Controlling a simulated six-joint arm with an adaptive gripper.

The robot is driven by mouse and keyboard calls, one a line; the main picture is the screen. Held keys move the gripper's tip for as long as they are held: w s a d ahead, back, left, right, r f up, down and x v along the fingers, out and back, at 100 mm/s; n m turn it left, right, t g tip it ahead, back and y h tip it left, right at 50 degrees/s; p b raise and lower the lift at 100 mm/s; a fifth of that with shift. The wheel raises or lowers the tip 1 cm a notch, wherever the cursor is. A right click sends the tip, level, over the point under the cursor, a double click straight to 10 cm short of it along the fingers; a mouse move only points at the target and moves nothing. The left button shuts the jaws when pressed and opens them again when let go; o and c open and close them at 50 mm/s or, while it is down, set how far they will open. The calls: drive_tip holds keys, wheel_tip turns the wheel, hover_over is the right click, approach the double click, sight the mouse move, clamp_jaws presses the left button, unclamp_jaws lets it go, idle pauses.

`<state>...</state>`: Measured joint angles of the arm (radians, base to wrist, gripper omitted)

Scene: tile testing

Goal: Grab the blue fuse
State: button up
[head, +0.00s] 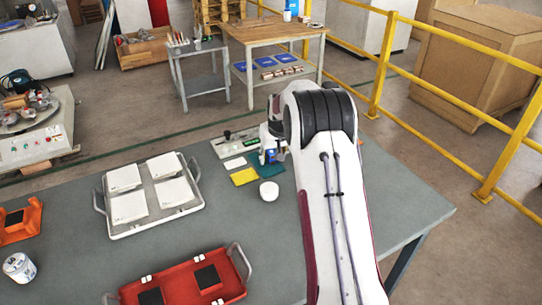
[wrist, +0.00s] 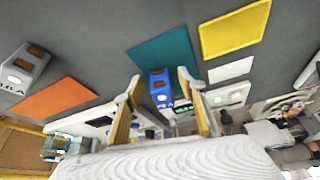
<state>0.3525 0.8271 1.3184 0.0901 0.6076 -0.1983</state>
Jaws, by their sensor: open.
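In the wrist view the blue fuse (wrist: 160,88) is a small blue block with pale round spots. It appears at the edge of the teal mat (wrist: 158,52). My gripper (wrist: 163,82) is open, with one finger on each side of the fuse in the picture. I cannot tell whether either finger touches it. In the head view my gripper (head: 271,152) is low over the teal mat (head: 267,166), and my arm hides much of that spot. The fuse is too small and covered to make out clearly there.
A tile tray (head: 112,228) and a red tray (head: 222,285) are farther left.

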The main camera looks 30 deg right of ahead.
sight(273, 154)
clamp_jaws()
drive_tip(key=shift+r, duration=0.1)
drive_tip(key=shift+r, duration=4.95)
